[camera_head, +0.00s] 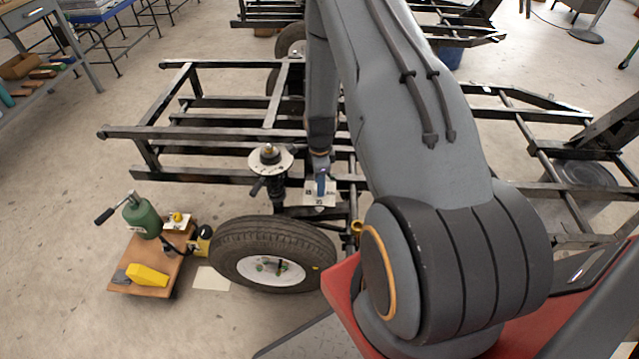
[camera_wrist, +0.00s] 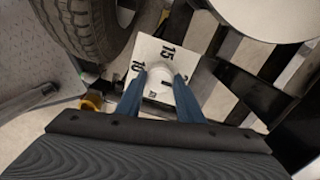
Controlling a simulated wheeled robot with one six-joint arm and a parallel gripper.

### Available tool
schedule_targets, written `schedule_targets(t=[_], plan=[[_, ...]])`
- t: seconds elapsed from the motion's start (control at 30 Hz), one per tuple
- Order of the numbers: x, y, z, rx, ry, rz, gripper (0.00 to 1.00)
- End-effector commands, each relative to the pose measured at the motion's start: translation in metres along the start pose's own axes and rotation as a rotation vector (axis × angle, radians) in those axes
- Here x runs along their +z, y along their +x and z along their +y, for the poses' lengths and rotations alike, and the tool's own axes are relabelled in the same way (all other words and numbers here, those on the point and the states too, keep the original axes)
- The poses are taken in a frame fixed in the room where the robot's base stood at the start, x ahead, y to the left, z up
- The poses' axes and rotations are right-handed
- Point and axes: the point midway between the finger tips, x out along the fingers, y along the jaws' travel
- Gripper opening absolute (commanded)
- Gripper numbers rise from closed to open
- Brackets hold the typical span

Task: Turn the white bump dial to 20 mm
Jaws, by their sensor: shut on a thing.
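The white bump dial (camera_wrist: 158,76) is a round white knob on a square white plate (camera_wrist: 146,52) in the wrist view. The plate shows the numbers 10 and 15, and part of another number at its right edge. A dark mark shows on the knob's near side. My gripper (camera_wrist: 159,80) has its two blue fingers on either side of the knob, shut on it. In the head view, the plate (camera_head: 312,198) shows beside the suspension strut, and my gripper (camera_head: 321,184) is over it, hiding the knob.
A spring strut with a round white top plate (camera_head: 270,160) stands left of the dial. A black tyre (camera_head: 232,245) is close in front. Black frame rails (camera_head: 200,133) surround the area. A wooden board (camera_head: 150,275) with a green jack (camera_head: 142,217) lies at left.

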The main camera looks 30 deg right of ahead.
Motion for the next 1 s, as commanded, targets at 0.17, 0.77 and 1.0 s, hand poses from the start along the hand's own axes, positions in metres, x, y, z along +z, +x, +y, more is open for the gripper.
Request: schedule_targets(t=[0.17,0.77,1.0], plan=[[0.003,-0.002,-0.004,-0.010,0.008,-0.001,0.11],[-0.002,-0.001,-0.002,-0.005,0.012,-0.001,0.53],[-0.001,-0.015,-0.003,-0.004,0.011,-0.001,0.53]])
